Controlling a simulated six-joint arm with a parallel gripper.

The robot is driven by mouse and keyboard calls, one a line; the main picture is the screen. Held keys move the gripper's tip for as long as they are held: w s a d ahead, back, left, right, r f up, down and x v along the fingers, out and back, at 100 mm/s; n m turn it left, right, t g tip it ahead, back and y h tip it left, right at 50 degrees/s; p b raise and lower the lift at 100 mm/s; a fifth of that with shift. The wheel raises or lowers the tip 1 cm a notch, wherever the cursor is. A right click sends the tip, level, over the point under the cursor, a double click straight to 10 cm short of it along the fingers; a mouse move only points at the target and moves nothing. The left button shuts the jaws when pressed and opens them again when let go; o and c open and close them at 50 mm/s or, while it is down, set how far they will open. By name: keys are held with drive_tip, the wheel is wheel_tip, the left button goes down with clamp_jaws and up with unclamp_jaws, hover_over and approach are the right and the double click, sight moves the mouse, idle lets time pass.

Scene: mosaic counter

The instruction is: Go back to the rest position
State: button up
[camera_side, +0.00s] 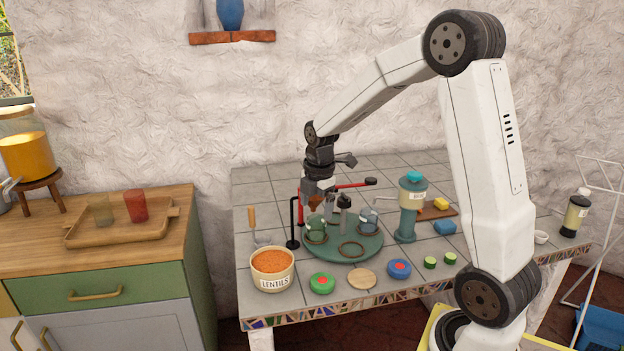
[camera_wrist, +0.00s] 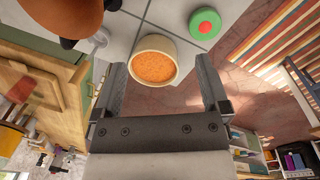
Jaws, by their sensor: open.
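In the side view my gripper (camera_side: 329,204) hangs low over the green round tray (camera_side: 371,246), among the small items standing there. In the wrist view its two fingers (camera_wrist: 161,64) are spread apart with nothing between the tips. The bowl of orange lentils (camera_wrist: 155,66) appears beyond the fingers. In the side view that bowl (camera_side: 272,270) stands left of the tray, apart from my gripper. The exact gap between my fingertips and the tray's items is hidden in the side view.
Glass jars (camera_side: 368,220) stand on the tray. A red-and-black stand (camera_side: 294,222) is close to my gripper. A teal grinder (camera_side: 409,207) stands right of the tray. Green (camera_side: 322,283), wooden (camera_side: 362,279) and blue (camera_side: 398,268) discs lie in front. A brown rounded thing (camera_wrist: 68,18) looms at the wrist view's upper left.

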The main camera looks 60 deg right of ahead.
drive_tip(key=s+a+f+m, duration=0.2)
drive_tip(key=s+a+m, duration=0.3)
drive_tip(key=a+m, duration=0.2)
drive_tip(key=s+a+f+m+t, duration=0.1)
drive_tip(key=s+a+f+m, duration=0.2)
drive_tip(key=s+a+m, duration=0.2)
drive_tip(key=a+m, duration=0.3)
drive_tip(key=a, duration=0.1)
drive_tip(key=shift+s+a+f+t, duration=0.2)
drive_tip(key=shift+a+t, duration=0.1)
